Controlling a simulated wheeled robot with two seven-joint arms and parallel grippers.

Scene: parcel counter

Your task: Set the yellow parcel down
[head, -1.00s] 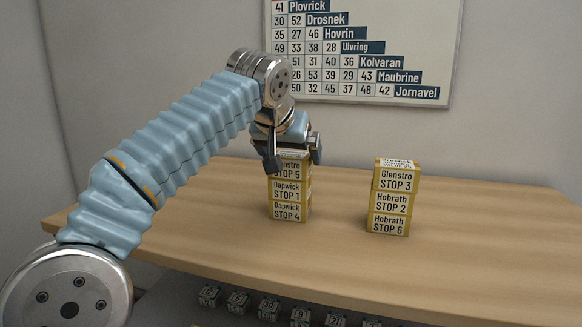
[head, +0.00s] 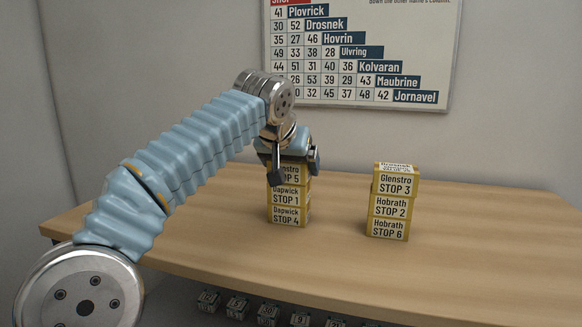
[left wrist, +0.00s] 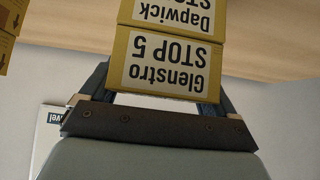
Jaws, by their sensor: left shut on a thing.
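The yellow parcel (head: 291,175), labelled Glenstro STOP 5, is between the fingers of my left gripper (head: 296,170). The gripper is shut on it from above, and one finger hides part of its left side. The parcel is at the top of a stack, right over the Dapwick STOP 1 parcel (head: 287,197). I see no clear gap between the two. Below is the Dapwick STOP 4 parcel (head: 288,217). In the left wrist view the Glenstro parcel (left wrist: 165,68) appears upside down, close against the Dapwick one (left wrist: 172,14). My right gripper is not in view.
A second yellow stack stands to the right on the wooden counter (head: 480,220), with Glenstro STOP 3 (head: 395,184) above Hobrath STOP 2 (head: 389,207) and Hobrath STOP 6 (head: 387,229). Bare counter lies between and around the stacks. A number chart (head: 360,55) hangs behind.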

